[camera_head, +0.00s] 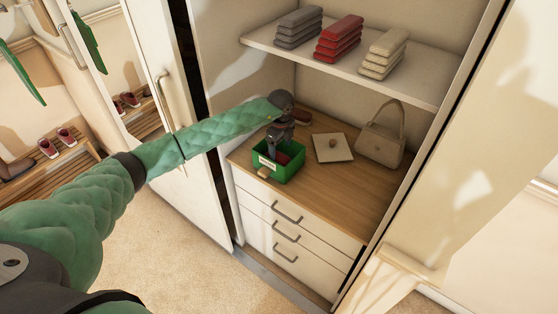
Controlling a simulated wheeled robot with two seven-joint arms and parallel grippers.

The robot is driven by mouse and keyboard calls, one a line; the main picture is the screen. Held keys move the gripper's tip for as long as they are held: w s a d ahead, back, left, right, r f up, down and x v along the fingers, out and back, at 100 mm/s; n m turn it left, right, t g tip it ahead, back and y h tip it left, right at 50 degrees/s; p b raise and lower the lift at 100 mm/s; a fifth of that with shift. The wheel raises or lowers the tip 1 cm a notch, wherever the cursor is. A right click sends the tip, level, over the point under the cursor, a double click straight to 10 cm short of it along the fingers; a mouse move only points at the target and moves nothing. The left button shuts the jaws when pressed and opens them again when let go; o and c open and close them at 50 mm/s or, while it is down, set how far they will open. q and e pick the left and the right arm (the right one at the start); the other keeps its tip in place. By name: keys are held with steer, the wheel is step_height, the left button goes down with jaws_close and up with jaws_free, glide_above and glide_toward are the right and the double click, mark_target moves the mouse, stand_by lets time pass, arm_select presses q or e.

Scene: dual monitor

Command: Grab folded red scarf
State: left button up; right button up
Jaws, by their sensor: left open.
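A folded red scarf (338,38) lies in a stack of red folds on the white upper shelf of the wardrobe, between a grey folded stack (298,27) and a beige folded stack (384,53). My left arm reaches in from the left, and its gripper (268,160) points down at a green box (290,172) on the wooden top. The gripper is open, below and to the left of the red scarf and apart from it. Its fingertips are small and partly lost against the box. My right gripper is not in view.
A beige handbag (380,144), a pale flat box (331,148) and a dark red shoe (302,117) stand on the wooden top (340,186) above white drawers. The shelf (420,92) overhangs them. An open white door (165,90) stands at left.

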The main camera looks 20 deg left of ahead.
mark_target(279, 155)
arm_select(q)
steer(key=f, duration=0.1)
steer(key=s+f+b, duration=0.1)
steer(key=f, duration=0.2)
steer(key=shift+s+a+f, duration=0.1)
steer(key=shift+s+a, duration=0.05)
steer(key=shift+s, duration=0.2)
steer(key=shift+w+a+f+b, duration=0.2)
steer(key=shift+w+f+b, duration=0.25)
steer(key=shift+f, duration=0.3)
steer(key=shift+w+f, duration=0.15)
steer(key=shift+w, duration=0.2)
steer(key=shift+s+d+r, duration=0.1)
steer(key=shift+s+r, duration=0.2)
steer(key=shift+r, duration=0.2)
steer(key=shift+c, duration=0.7)
steer(key=shift+s+r, duration=0.15)
steer(key=shift+r, duration=0.05)
steer(key=c, duration=0.7)
steer(key=shift+f, duration=0.2)
steer(key=shift+c, duration=1.1)
steer(key=shift+w, duration=0.2)
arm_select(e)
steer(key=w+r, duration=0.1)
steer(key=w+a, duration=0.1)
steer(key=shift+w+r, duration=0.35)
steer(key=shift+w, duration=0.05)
